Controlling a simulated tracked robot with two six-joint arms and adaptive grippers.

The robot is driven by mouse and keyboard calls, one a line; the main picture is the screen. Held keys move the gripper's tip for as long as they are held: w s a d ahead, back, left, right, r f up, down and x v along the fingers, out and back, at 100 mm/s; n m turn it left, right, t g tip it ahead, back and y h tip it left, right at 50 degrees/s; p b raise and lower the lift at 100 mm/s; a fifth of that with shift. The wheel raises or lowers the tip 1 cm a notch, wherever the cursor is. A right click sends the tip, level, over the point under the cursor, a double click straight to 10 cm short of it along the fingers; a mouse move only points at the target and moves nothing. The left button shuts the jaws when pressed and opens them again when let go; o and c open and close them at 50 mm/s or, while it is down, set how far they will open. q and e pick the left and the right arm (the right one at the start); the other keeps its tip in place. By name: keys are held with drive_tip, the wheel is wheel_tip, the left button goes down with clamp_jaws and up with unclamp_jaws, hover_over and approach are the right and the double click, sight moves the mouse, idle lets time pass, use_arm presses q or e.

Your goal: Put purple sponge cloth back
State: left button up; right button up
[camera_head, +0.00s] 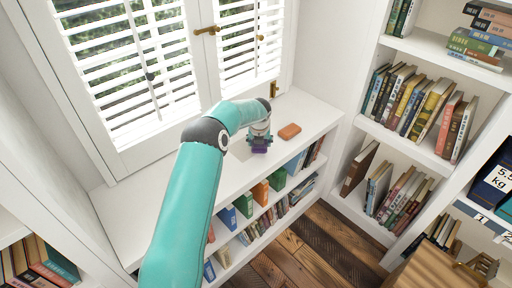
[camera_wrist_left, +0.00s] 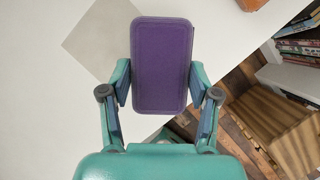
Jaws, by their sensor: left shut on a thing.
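The purple sponge cloth (camera_wrist_left: 161,65) is a flat rounded rectangle held between the fingers of my left gripper (camera_wrist_left: 160,85) in the left wrist view. In the head view the cloth (camera_head: 259,144) shows as a small dark purple patch below my left gripper (camera_head: 259,137), over the white shelf top (camera_head: 117,205) under the window. I cannot tell whether the cloth touches the shelf top. A pale grey square (camera_wrist_left: 101,35) lies on the white surface, partly behind the cloth in the wrist view. My right gripper is not in view.
An orange block (camera_head: 290,131) lies on the shelf top right of my left gripper. Shuttered windows (camera_head: 125,60) stand behind. Bookshelves (camera_head: 418,100) rise at the right. A wooden box (camera_head: 425,268) is at lower right. The shelf top's left part is clear.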

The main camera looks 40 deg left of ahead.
use_arm(q)
drive_tip(key=shift+f, duration=1.95)
drive_tip(key=shift+f, duration=0.1)
drive_tip(key=o, duration=1.1)
